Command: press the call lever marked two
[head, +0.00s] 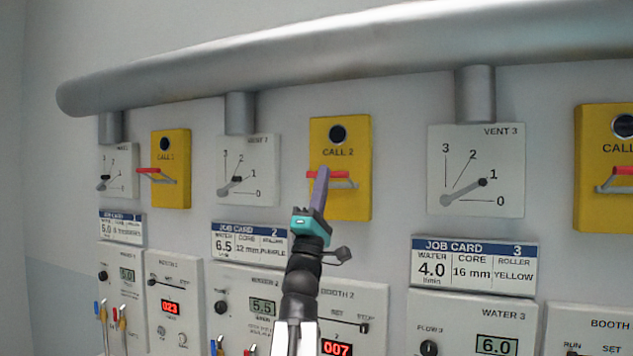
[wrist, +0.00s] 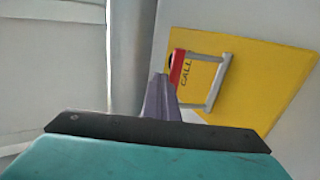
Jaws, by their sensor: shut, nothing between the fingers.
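The yellow call box labelled CALL 2 (head: 349,206) is on the wall near the middle of the head view. Its lever (head: 341,174) has a red grip on grey arms and sticks out below a dark round button or lamp. My gripper (head: 323,172) is shut and empty. Its purple fingers point up and overlap the left part of the red grip in the head view. In the wrist view the fingertips (wrist: 158,78) appear right at the lower end of the red grip (wrist: 178,66); I cannot tell whether they touch. The yellow plate (wrist: 265,85) lies behind.
The CALL 1 box (head: 171,190) is at left and another yellow call box (head: 600,150) at the right edge. Vent dials (head: 476,150), job cards (head: 474,265) and control panels line the wall. A thick silver pipe (head: 300,62) runs above.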

